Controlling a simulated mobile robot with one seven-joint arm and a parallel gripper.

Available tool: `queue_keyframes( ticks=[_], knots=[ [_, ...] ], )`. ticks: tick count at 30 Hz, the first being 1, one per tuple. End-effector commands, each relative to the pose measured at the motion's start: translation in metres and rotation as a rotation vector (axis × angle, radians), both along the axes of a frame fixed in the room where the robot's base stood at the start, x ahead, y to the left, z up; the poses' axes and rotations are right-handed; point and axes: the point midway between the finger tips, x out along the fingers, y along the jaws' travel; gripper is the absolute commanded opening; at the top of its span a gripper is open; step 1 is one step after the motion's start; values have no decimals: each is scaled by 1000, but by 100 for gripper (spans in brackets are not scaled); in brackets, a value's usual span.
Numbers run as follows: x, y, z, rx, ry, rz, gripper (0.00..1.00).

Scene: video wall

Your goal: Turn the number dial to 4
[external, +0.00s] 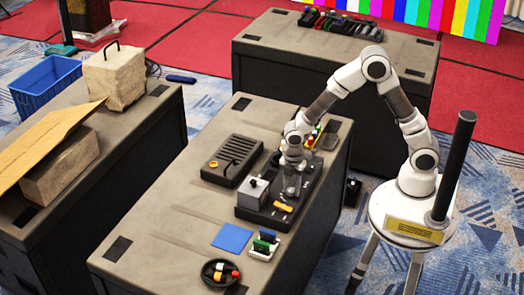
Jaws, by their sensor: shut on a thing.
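A black panel (244,212) lies on the middle table, with a grey box (253,191) bearing a small lever at its left end and an orange part (283,207) near its front. My gripper (291,189) points down over the panel, to the right of the grey box. It is shut on what I take to be the number dial, which is mostly hidden behind the gripper. The dial's numbers and pointer are too small to read.
A dark slotted box (232,161) lies behind and left of the panel. A blue square (232,238), a rack with green and blue pieces (264,246) and a round black bowl (220,272) lie toward the front. Colourful items (312,137) stand behind my gripper.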

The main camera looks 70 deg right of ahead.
Motion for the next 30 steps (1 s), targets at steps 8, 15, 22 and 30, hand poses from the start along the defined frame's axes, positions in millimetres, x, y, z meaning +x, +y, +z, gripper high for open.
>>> queue_keyframes(
  ticks=[8,15,22,30],
  knots=[
    [0,0,0,0,0,-17,0],
    [0,0,1,0,0,-120,0],
    [-1,0,1,0,1,-308,0],
    [-2,0,1,-1,0,-565,0]
  ],
)
